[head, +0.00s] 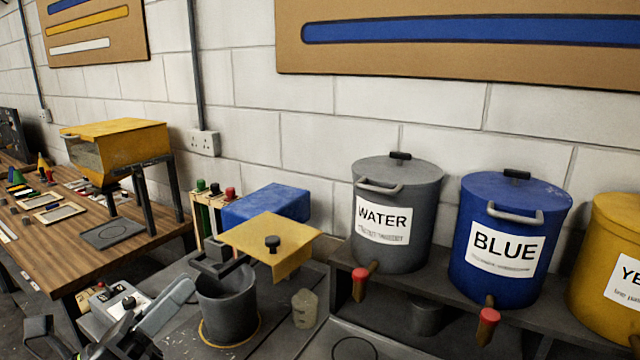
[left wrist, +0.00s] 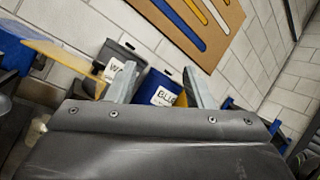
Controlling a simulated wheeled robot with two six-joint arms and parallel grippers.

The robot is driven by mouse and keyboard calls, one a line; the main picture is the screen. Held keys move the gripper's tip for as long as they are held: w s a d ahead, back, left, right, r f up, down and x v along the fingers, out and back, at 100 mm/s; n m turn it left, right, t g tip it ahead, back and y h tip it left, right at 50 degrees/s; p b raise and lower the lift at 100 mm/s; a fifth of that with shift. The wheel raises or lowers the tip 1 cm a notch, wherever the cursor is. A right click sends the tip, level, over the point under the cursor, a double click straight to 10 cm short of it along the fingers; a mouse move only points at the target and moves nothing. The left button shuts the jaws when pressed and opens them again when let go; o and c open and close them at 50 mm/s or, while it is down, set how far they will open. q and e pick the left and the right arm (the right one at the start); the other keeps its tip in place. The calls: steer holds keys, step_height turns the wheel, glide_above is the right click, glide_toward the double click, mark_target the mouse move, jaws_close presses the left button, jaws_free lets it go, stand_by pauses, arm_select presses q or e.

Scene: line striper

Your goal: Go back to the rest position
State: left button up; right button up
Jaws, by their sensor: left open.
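My left gripper (head: 148,312) is low in the head view, left of the dark grey pot (head: 228,310). In the left wrist view its two pale fingers (left wrist: 160,88) stand apart with nothing between them. It is open, and apart from the pot as far as I can see. My right gripper is not in view.
A yellow plate with a black knob (head: 250,238) is above and right of the pot. Behind it is a blue box (head: 262,206). Right are the grey WATER drum (head: 420,215), blue BLUE drum (head: 515,205) and a yellow drum (head: 600,290). A wooden bench (head: 140,238) is left.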

arm_select(q)
steer(key=s+a+f+n+t+y, duration=0.1)
steer(key=a+n+t+y, duration=0.4)
steer(key=n+y, duration=0.55)
steer(key=a+f+n+t+y, duration=0.2)
steer(key=a+n+t+y, duration=0.2)
steer(key=a+n+y, duration=0.65)
steer(key=s+a+f+n+g+y, duration=0.2)
steer(key=f+n+g, duration=0.4)
steer(key=f+n, duration=0.25)
steer(key=s+a+f+n+g+y, duration=0.2)
steer(key=f+n+g, duration=0.45)
steer(key=f, duration=0.25)
steer(key=s+d+f+n+g+h, duration=0.2)
steer(key=s+d+f+g+h, duration=0.25)
steer(key=s+f, duration=0.4)
steer(key=s+d+f+n+g+h, duration=0.1)
steer(key=s+d+f+g+h, duration=0.3)
steer(key=s+f, duration=0.5)
step_height(320, 180, down, 25)
steer(key=w+a+g+y, duration=0.1)
steer(key=a+g, duration=0.1)
steer(key=s+d+f+g, duration=0.1)
steer(key=s+f, duration=1.3)
steer(key=f, duration=0.1)
steer(key=shift+s+d+f+g, duration=0.2)
steer(key=shift+f+g, duration=0.1)
steer(key=shift+f, duration=0.1)
